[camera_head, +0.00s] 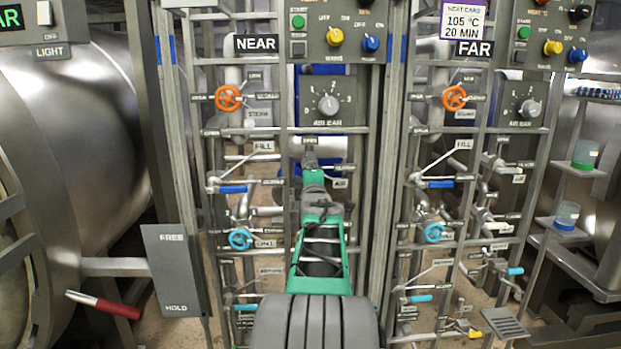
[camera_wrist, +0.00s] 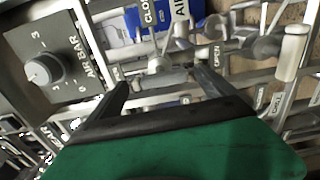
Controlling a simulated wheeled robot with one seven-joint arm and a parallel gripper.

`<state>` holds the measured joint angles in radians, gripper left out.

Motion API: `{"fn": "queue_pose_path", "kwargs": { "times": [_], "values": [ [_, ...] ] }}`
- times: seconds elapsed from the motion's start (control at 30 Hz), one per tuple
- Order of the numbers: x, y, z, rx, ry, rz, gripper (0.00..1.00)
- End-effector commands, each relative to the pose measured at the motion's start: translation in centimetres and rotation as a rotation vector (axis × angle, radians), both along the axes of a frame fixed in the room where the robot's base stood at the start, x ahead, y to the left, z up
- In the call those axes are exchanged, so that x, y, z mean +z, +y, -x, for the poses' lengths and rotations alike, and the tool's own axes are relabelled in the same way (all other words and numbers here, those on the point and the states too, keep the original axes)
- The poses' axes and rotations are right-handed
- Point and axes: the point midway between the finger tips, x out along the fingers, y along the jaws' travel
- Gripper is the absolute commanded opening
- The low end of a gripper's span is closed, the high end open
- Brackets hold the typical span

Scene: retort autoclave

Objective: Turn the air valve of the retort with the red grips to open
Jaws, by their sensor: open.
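The left retort (camera_head: 75,110), by the NEAR panel, has a lever with a red grip (camera_head: 118,308) at lower left. My gripper (camera_head: 310,158) is at the NEAR panel, below its air gauge dial, and hides most of the air valve there. In the wrist view, my open gripper (camera_wrist: 162,92) has its two dark fingers apart, on either side of a short grey bar (camera_wrist: 163,79) by the air valve's hub. I cannot tell whether they touch it.
An orange handwheel (camera_head: 228,98), a blue-grip lever (camera_head: 232,189) and a blue handwheel (camera_head: 240,239) sit left of my arm. The FAR panel (camera_head: 473,48) has similar valves on the right. Grey pipes and posts crowd both sides.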

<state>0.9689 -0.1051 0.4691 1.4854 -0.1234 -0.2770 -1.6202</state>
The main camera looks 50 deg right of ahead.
Motion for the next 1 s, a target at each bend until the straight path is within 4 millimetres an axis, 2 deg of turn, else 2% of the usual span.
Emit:
{"fn": "queue_pose_path", "kwargs": {
  "times": [0.17, 0.5, 0.6, 1.0],
  "values": [
    [0.1, 0.4, 0.4, 0.0, 0.0, 0.0, 0.95],
    [0.2, 5.0, 4.3, 0.0, -0.001, 0.002, 0.95],
    [0.1, 5.7, 4.9, 0.001, -0.001, 0.001, 0.95],
    [0.0, 5.8, 5.1, -0.001, 0.0, 0.0, 0.95]
  ]
}}
